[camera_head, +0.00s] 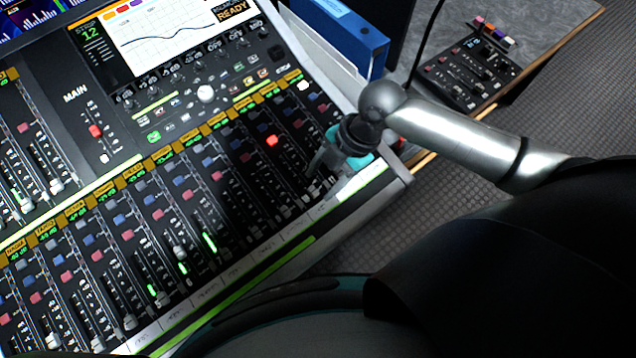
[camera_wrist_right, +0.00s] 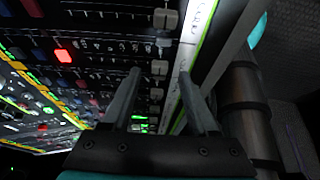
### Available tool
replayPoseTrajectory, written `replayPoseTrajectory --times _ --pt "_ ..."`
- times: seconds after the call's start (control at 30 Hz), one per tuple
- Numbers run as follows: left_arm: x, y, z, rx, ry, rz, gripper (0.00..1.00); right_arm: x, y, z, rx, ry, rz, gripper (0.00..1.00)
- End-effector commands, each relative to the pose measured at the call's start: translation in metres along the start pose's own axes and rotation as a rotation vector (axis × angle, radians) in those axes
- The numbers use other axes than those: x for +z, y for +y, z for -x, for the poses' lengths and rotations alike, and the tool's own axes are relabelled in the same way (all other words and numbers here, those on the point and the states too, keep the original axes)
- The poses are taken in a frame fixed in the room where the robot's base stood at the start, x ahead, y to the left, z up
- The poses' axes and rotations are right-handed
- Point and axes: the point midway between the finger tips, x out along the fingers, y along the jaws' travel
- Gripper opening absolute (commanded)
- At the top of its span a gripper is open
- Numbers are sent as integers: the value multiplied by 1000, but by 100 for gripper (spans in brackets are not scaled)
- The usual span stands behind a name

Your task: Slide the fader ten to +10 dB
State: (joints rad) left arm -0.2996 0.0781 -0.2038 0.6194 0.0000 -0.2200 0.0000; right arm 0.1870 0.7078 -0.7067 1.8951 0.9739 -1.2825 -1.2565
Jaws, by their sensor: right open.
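The mixing console (camera_head: 215,262) has a long row of channel faders with pale caps, most of them near the front end of their slots. My right gripper (camera_head: 317,168) is over the right end of this row and hides the slots under it. In the right wrist view my right gripper (camera_wrist_right: 160,74) is open, its two fingers on either side of a pale fader cap (camera_wrist_right: 159,68). I cannot see contact with the cap. The channel numbers are too small to read, so I cannot tell which cap is fader ten. My left gripper is not in view.
A neighbouring fader cap (camera_wrist_right: 165,18) is close by. A lit red button (camera_head: 272,140) is left of the gripper. A blue binder (camera_head: 345,38) stands behind the console. A small control box (camera_head: 468,72) lies on the grey desk at the right.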

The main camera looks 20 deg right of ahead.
Motion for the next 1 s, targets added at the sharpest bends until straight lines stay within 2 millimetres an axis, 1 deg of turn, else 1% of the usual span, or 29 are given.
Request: replayPoseTrajectory --times 0.03,0.2,0.53,1.0 --pt "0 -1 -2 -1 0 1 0 0 0 -9 -1 3 -1 60" --pt "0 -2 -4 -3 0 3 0 0 0 -22 -1 0 0 60" --pt "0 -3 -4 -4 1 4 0 0 0 -25 0 0 0 60" --pt "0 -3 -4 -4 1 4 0 0 0 -24 0 0 0 7"
